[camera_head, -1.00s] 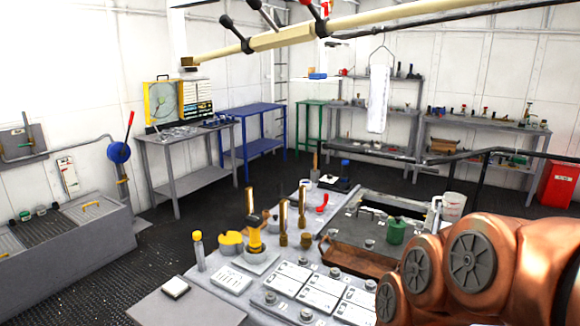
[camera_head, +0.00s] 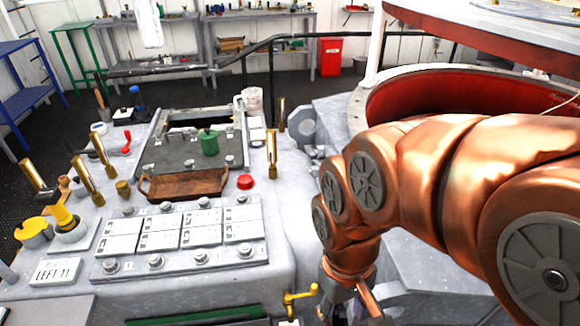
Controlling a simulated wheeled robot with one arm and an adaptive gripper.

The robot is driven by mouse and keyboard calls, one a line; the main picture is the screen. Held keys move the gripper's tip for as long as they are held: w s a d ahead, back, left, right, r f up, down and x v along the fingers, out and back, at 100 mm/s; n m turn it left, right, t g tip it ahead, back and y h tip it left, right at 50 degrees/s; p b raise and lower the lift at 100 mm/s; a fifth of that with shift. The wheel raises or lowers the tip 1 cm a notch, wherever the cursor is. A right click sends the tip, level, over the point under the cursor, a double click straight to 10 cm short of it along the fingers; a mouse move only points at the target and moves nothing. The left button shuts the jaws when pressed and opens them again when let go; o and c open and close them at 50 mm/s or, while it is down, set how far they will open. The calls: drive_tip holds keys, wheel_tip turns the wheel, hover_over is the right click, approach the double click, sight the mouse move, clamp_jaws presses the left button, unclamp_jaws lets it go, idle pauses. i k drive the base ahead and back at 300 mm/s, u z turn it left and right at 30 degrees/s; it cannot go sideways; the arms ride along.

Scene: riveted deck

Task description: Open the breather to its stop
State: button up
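No label for the breather is readable, so I cannot tell for certain which part it is. A small yellow crank-like handle (camera_head: 297,299) sticks out at the front right edge of the grey console, at the bottom of the view. My gripper (camera_head: 350,312) hangs just right of this handle, pointing down, with a gap between them in the picture. The bottom edge of the picture cuts off its fingertips, so its opening is unclear. My copper arm comes in from the right.
The console (camera_head: 285,225) carries white label plates (camera_head: 180,230), brass-and-black levers (camera_head: 88,180), a red button (camera_head: 245,181), a brown tray (camera_head: 182,186) and a green can (camera_head: 208,142). A large red-lined round housing (camera_head: 430,95) stands behind my arm.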

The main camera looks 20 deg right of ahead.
sight(245, 180)
drive_tip(key=z, duration=0.05)
drive_tip(key=k, duration=0.6)
drive_tip(key=u, duration=0.65)
drive_tip(key=i, duration=0.55)
drive_tip(key=u, duration=0.55)
drive_tip(key=i, duration=0.65)
drive_tip(key=z, duration=0.15)
